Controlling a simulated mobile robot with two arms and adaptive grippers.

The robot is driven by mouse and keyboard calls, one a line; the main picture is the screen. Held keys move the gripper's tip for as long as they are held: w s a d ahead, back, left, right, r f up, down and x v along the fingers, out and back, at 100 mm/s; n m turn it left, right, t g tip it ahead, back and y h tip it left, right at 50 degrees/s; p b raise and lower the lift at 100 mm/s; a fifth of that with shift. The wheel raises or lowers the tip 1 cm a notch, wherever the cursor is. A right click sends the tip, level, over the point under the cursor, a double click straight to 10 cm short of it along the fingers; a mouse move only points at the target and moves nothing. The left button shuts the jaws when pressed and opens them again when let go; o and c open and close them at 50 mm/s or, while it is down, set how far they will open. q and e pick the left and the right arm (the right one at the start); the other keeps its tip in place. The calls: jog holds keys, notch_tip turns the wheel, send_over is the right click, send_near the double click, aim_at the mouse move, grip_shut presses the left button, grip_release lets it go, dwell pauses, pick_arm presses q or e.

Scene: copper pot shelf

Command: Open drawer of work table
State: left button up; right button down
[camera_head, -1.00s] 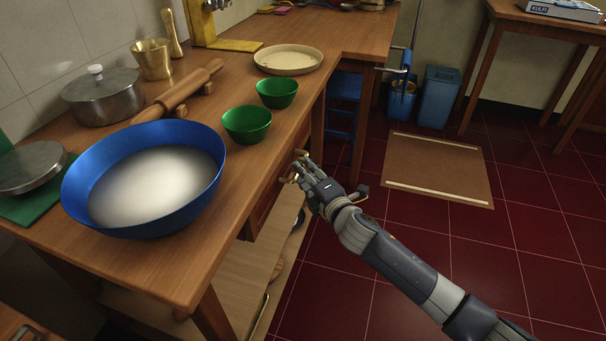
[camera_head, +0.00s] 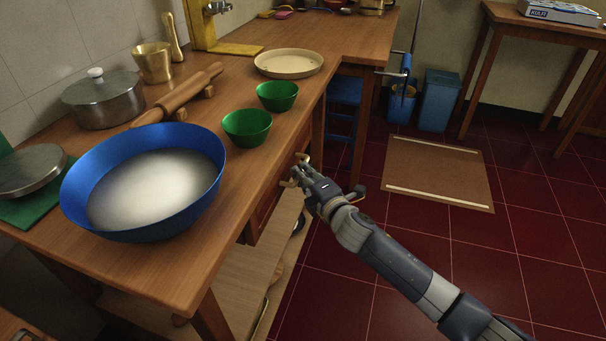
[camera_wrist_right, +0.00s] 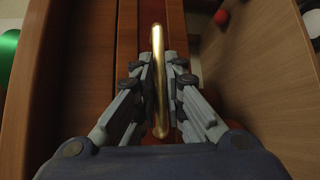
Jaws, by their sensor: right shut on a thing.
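The wooden work table (camera_head: 190,262) runs along the left of the head view, with its drawer front (camera_head: 267,212) under the right edge. My right gripper (camera_head: 299,176) is at that drawer front, shut on the drawer's gold bar handle (camera_head: 303,158). In the wrist view the handle (camera_wrist_right: 159,75) runs lengthwise between the two fingers of the gripper (camera_wrist_right: 161,75). The drawer front (camera_wrist_right: 127,45) lies behind it. I cannot tell whether the drawer stands slightly open. My left gripper is not in view.
On the table top are a large blue bowl (camera_head: 75,190), two green bowls (camera_head: 247,127), a rolling pin (camera_head: 180,92) and a lidded pot (camera_head: 103,100). A lower shelf (camera_head: 235,275) sits beneath. The red floor (camera_head: 420,250) to the right is mostly free.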

pick_arm(q)
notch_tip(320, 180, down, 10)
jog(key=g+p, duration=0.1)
jog(key=p, duration=0.4)
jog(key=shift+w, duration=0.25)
pick_arm(e)
jog(key=s+d, duration=0.4)
jog(key=d, duration=0.8)
jog(key=s+d, duration=0.4)
jog(key=d, duration=0.9)
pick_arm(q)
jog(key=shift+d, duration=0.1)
pick_arm(e)
jog(key=shift+s, duration=0.1)
jog(key=c, duration=1.7)
grip_release()
jog(key=shift+o, duration=0.2)
jog(key=shift+d, duration=0.1)
jog(key=v, duration=1.2)
